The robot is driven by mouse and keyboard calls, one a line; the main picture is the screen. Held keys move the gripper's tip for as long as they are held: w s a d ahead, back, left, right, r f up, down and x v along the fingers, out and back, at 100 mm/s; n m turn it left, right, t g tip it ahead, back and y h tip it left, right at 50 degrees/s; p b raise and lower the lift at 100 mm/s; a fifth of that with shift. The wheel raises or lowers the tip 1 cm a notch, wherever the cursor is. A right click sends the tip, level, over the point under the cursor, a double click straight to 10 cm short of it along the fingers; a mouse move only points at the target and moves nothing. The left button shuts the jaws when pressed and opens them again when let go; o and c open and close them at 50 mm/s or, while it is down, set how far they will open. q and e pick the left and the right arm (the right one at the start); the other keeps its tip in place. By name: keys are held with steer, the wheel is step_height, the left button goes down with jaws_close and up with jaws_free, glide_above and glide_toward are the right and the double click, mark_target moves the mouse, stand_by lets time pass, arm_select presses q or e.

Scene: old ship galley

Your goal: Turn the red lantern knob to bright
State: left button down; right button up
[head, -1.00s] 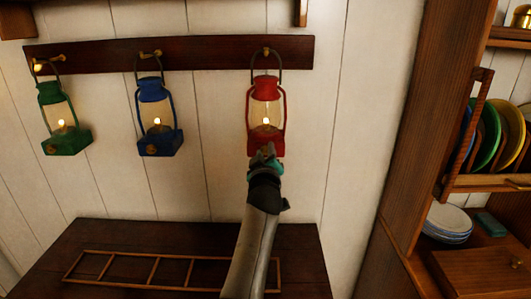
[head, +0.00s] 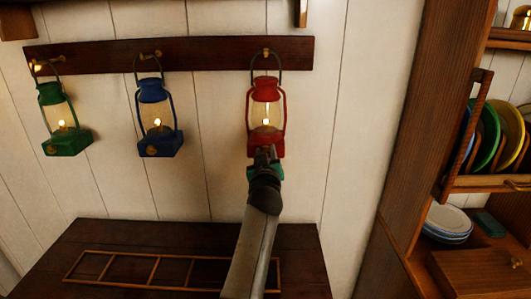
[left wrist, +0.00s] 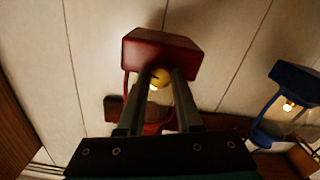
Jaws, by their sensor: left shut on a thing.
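In the left wrist view the lantern's red base (left wrist: 160,50) shows with the round brass knob (left wrist: 160,78) between the two fingers of my left gripper (left wrist: 159,80). The gripper is shut on the knob. My right gripper is out of view.
A blue lantern (head: 155,105) and a green lantern (head: 58,112) hang lit to the left on the same rail (head: 205,56). A dark table (head: 130,236) with a wooden rack frame stands below. A plate shelf (head: 487,183) is at the right.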

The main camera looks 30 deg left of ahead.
arm_select(q)
steer(key=m, duration=0.3)
steer(key=shift+r+m+p, duration=0.1)
steer(key=shift+m+p, duration=0.2)
steer(key=m, duration=0.3)
steer(key=shift+m+p, duration=0.3)
steer(key=shift+m, duration=0.1)
steer(key=m+p, duration=0.1)
steer(key=m, duration=0.5)
steer(key=shift+w, duration=0.1)
steer(key=m+p, duration=0.2)
steer(key=m, duration=0.4)
steer(key=shift+m, duration=0.3)
steer(key=m+p, duration=0.2)
steer(key=m, duration=0.4)
steer(key=shift+d+f, duration=0.1)
steer(key=shift+f, duration=0.1)
steer(key=c, duration=0.6)
jaws_free()
